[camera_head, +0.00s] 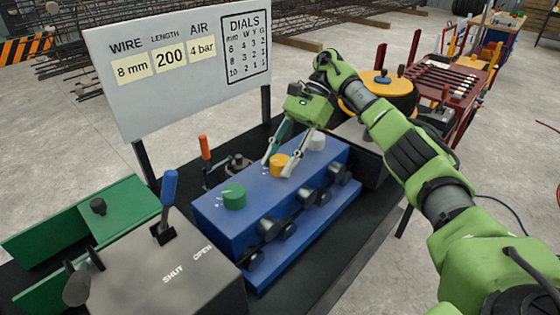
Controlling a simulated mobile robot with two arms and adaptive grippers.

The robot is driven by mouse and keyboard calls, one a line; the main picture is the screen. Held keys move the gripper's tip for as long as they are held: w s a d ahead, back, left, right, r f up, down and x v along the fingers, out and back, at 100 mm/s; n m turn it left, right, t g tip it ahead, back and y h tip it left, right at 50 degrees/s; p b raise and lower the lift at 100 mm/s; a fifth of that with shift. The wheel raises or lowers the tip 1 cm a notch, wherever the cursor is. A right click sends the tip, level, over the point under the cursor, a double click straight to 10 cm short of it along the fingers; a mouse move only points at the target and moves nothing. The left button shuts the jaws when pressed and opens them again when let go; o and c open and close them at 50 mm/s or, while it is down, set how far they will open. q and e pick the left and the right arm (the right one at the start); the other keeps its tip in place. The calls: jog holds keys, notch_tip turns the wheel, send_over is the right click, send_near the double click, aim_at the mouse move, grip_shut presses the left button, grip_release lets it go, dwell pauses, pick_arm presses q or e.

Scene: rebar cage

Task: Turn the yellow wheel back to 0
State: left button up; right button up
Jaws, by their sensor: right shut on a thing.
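The yellow wheel (279,165) is the middle one of three dials on top of a blue box (240,223). The green dial (234,196) is to its left and nearer, and the white dial (317,141) is to its right and farther. My right gripper (278,166) reaches down from above with one finger on each side of the yellow wheel, shut on it. Small marks show on the box beside the dials, but the wheel's setting is too small to read. My left gripper is out of view.
A sign (180,65) behind the box reads wire 8 mm, length 200, air 4 bar, and has a dials table. A grey box with a blue lever (168,200) stands at the front left. An orange-topped lever (205,150) rises behind the blue box.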

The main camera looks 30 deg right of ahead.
aim_at(280, 159)
jog(key=o, duration=1.1)
jog(key=shift+r, duration=5)
